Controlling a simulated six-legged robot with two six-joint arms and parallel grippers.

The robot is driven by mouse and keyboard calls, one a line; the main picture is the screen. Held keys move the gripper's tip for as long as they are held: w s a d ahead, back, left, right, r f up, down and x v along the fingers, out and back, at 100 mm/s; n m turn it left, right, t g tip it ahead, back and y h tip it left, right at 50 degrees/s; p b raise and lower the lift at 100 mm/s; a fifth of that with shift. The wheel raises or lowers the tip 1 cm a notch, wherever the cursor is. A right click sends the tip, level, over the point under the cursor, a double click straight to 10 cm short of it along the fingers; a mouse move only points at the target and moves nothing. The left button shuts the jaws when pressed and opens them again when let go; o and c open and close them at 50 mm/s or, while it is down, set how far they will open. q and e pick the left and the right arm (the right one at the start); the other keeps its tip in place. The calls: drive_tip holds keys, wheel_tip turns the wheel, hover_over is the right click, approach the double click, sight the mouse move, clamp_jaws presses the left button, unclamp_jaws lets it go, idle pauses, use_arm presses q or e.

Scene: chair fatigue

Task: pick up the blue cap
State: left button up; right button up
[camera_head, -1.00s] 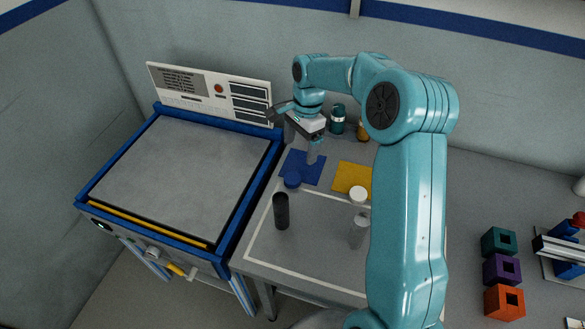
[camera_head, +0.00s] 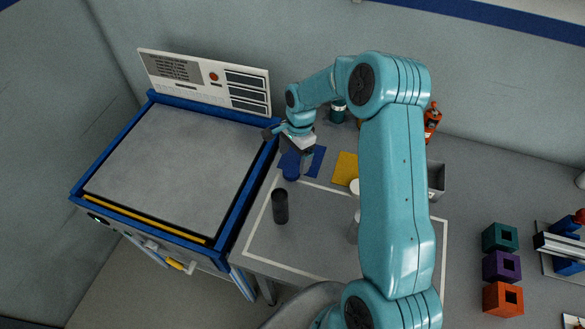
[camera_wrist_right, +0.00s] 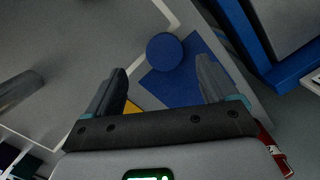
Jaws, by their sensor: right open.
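The blue cap (camera_head: 291,173) is a small round disc at the front left of the dark blue square mat (camera_head: 317,160). In the right wrist view, the cap (camera_wrist_right: 165,50) overlaps a corner of the mat (camera_wrist_right: 183,86). My right gripper (camera_head: 304,163) is open and empty, just right of the cap in the head view. In the wrist view, the cap appears beyond and between the two fingertips (camera_wrist_right: 162,70), apart from both. The gripper hides part of the mat. My left gripper is not in view.
A black cylinder (camera_head: 280,206) stands in front of the cap. A yellow mat (camera_head: 345,168) and a white cap (camera_head: 355,187) lie to the right. A blue-rimmed machine (camera_head: 232,205) borders the table's left side. An orange bottle (camera_head: 432,120) stands at the back.

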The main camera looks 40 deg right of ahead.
sight(291, 170)
drive_tip(key=shift+w+f, duration=0.2)
drive_tip(key=shift+f, duration=0.15)
wheel_tip(291, 170, down, 4)
drive_tip(key=shift+a+f+p, duration=0.1)
drive_tip(key=shift+f+p, duration=0.15)
drive_tip(key=shift+p, duration=0.8)
drive_tip(key=shift+f, duration=0.25)
drive_tip(key=shift+w, duration=0.15)
drive_tip(key=shift+a, duration=0.15)
drive_tip(key=c, duration=1.1)
